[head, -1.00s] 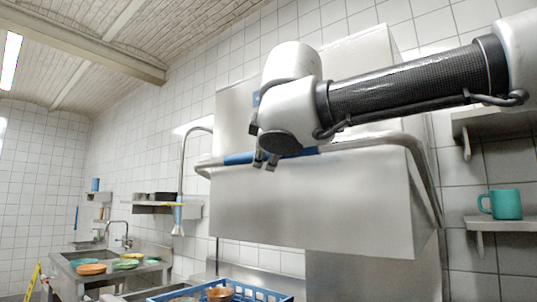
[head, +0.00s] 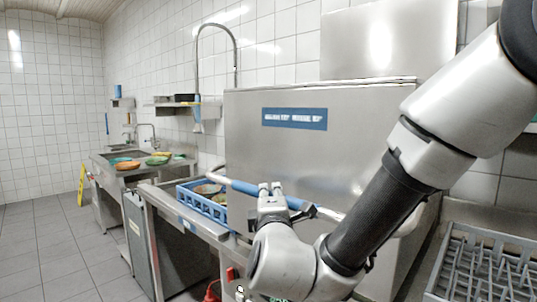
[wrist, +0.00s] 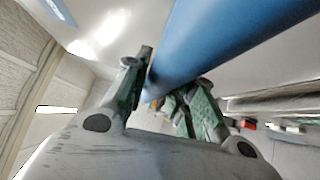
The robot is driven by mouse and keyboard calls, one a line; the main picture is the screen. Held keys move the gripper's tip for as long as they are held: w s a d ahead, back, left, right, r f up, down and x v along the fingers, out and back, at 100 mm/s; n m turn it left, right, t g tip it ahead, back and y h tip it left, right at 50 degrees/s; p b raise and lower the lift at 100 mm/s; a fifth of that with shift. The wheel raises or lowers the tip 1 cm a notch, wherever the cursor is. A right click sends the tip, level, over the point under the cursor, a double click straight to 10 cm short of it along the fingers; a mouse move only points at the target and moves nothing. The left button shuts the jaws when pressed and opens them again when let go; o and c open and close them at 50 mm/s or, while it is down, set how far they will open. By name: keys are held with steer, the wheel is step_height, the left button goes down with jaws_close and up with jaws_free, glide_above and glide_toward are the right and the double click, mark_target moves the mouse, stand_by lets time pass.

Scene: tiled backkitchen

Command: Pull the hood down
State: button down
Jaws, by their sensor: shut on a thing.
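The hood (head: 290,155) is a large steel box with a blue label on its front. In the head view it sits low, down around the level of the counter. Its handle bar (head: 241,186) has a blue grip and runs across the front of the hood at a slant. My gripper (head: 270,189) is shut on the blue grip. In the wrist view the blue grip (wrist: 225,45) runs to the fingers of my gripper (wrist: 167,90), and its near part passes above them. The inside of the hood is hidden.
A blue crate (head: 186,198) with bowls stands on the counter left of the hood. A grey grid rack (head: 485,265) lies at the lower right. A spray hose (head: 197,105) hangs left of the hood. The tiled floor at the left is mostly free.

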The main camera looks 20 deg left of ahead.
step_height(320, 180, down, 6)
steer(key=w, duration=0.1)
steer(key=shift+w+d+f, duration=0.25)
steer(key=shift+d, duration=0.2)
steer(key=c, duration=1.2)
jaws_free()
steer(key=shift+w+f, duration=0.1)
steer(key=shift+w, duration=0.05)
steer(key=shift+a+r, duration=0.1)
steer(key=shift+r, duration=0.15)
